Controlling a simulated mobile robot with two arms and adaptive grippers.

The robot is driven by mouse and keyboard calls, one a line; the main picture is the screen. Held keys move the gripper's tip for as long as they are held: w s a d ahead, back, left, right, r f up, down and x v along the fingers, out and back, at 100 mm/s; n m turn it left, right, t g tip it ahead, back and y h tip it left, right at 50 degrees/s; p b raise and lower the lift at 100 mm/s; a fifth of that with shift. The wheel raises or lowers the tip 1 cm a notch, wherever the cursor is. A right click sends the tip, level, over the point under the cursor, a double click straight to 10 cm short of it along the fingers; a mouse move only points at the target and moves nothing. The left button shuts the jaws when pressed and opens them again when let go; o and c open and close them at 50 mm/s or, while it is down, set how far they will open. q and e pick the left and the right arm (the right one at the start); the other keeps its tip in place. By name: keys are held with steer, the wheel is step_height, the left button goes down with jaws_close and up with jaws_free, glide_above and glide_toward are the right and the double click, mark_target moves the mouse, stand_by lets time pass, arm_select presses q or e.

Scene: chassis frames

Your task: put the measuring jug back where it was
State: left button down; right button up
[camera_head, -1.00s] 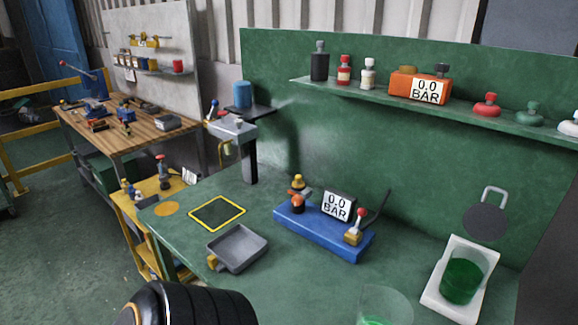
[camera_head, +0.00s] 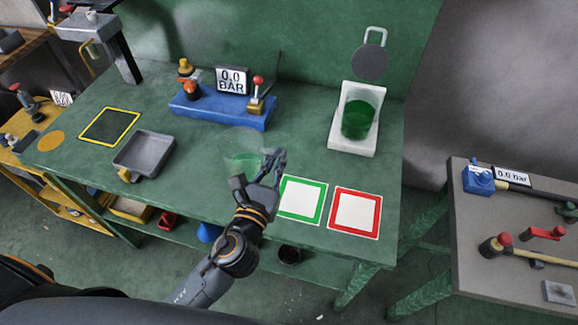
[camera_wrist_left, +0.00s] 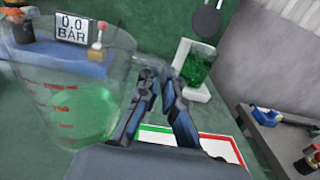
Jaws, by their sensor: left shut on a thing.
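The measuring jug (camera_head: 241,161) is clear, with green liquid low inside. It looks nearly upright, near the front edge of the green bench. It also shows large at the left of the left wrist view (camera_wrist_left: 75,105), with red markings. My left gripper (camera_head: 277,166) is at the jug's right side, shut on it. In the left wrist view its fingers (camera_wrist_left: 160,85) lie beside the jug; the grip point is unclear. I cannot tell whether the jug's base touches the bench. My right gripper is out of view.
A green-framed square (camera_head: 302,199) and a red-framed square (camera_head: 356,212) lie right of the jug. A beaker of green liquid (camera_head: 358,119) stands on a white stand behind. A blue gauge base (camera_head: 220,108), grey tray (camera_head: 145,152) and yellow-framed mat (camera_head: 110,126) are behind and left.

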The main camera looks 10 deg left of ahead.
arm_select(q)
steer(key=w+d+f+b, duration=0.1)
steer(key=f, duration=0.1)
steer(key=w+f+b, duration=0.1)
steer(key=w+f, duration=0.1)
steer(key=f, duration=0.1)
steer(key=w+d+f+b, duration=0.1)
steer(key=f, duration=0.2)
steer(key=shift+w+d+f+b, duration=0.25)
steer(key=shift+w+d+b, duration=0.05)
steer(key=shift+w+b, duration=0.05)
steer(key=shift+f, duration=0.3)
steer(key=shift+f, duration=0.2)
steer(key=c, duration=1.5)
jaws_free()
